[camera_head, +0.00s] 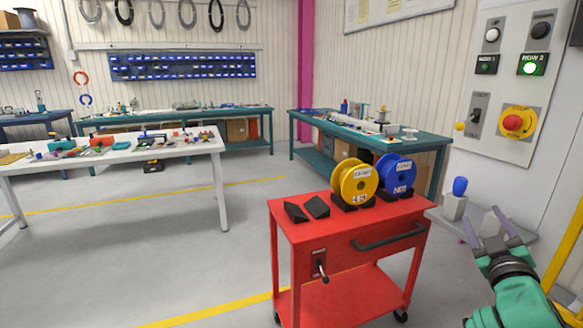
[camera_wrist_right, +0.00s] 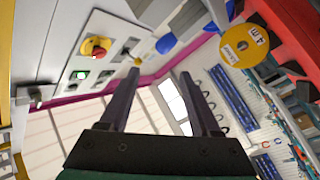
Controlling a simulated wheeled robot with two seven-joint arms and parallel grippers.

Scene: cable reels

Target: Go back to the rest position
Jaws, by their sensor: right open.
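My right gripper (camera_head: 484,225) is at the right of the head view, in front of the grey wall panel's small shelf. It is open and nothing shows between its fingers. In the right wrist view its two dark fingers (camera_wrist_right: 160,78) stand apart with empty space between them. My left gripper is not in the head view. A yellow cable reel (camera_head: 354,184) and a blue cable reel (camera_head: 396,176) stand on the red cart (camera_head: 345,226), to the left of my right gripper and apart from it. The yellow reel also shows in the right wrist view (camera_wrist_right: 236,48).
A control panel (camera_head: 505,85) with a red emergency button (camera_head: 513,122) and a lit green button (camera_head: 532,65) is above my right gripper. A blue-topped part (camera_head: 459,187) stands on the grey shelf. Floor left of the cart is clear.

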